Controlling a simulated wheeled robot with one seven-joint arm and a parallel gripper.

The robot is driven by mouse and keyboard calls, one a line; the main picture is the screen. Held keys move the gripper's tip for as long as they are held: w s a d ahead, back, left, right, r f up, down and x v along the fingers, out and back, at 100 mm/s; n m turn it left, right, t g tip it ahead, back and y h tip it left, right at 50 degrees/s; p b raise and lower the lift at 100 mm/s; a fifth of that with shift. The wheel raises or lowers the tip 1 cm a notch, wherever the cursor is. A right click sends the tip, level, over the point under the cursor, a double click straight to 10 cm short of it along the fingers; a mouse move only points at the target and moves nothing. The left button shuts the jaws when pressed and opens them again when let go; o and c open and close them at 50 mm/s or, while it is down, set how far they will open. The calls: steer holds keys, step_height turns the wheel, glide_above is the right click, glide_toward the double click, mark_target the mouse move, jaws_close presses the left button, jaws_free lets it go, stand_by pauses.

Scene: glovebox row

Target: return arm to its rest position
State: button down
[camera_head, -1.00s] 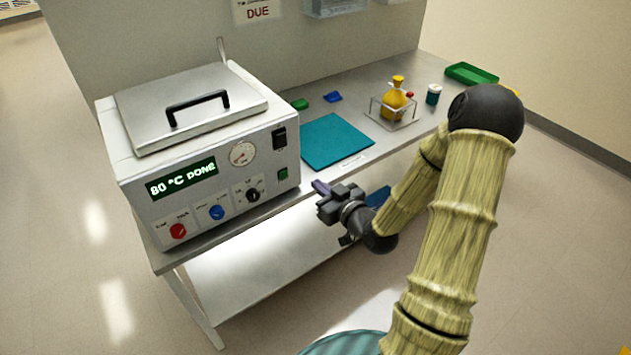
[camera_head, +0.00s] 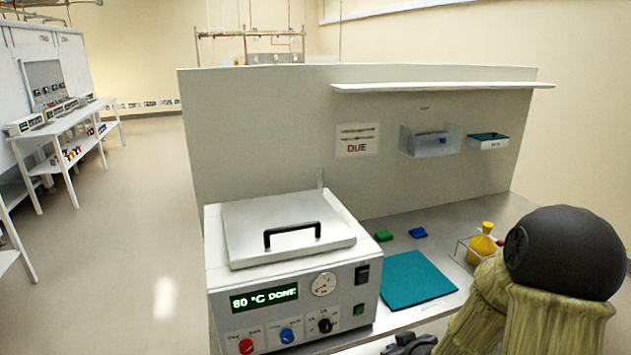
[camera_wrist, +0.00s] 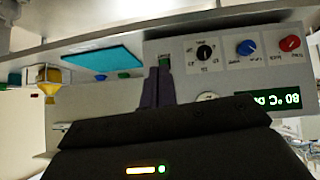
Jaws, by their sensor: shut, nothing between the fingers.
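My gripper (camera_wrist: 158,88) shows in the wrist view with its two dark fingers together and nothing between them. In the head view only a dark part of it (camera_head: 410,345) shows at the bottom edge, in front of the bench; the fingertips are not clear there. My arm bends up at the right of the head view and hides part of the bench. The wrist view is upside down and faces the white heating bath's front panel (camera_wrist: 222,58), apart from the fingers as far as I can tell.
The heating bath (camera_head: 290,262) with a closed lid reads "80 °C DONE". A teal mat (camera_head: 418,279), a green piece (camera_head: 383,236), a blue piece (camera_head: 418,232) and a yellow flask (camera_head: 482,246) are on the bench. A shelf (camera_head: 440,87) and wall bins (camera_head: 430,143) are behind. Floor at left is clear.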

steer(key=s+a+r+m+g+h+p, duration=0.1)
steer(key=s+r+m+g+p, duration=0.1)
steer(key=s+r, duration=0.3)
steer(key=s+a+r+m+g+h+p, duration=0.1)
steer(key=s+r+g, duration=0.3)
steer(key=s, duration=0.5)
step_height(320, 180, up, 2)
steer(key=shift+a+m+p, duration=0.5)
steer(key=shift+p, duration=0.3)
stand_by(0.6)
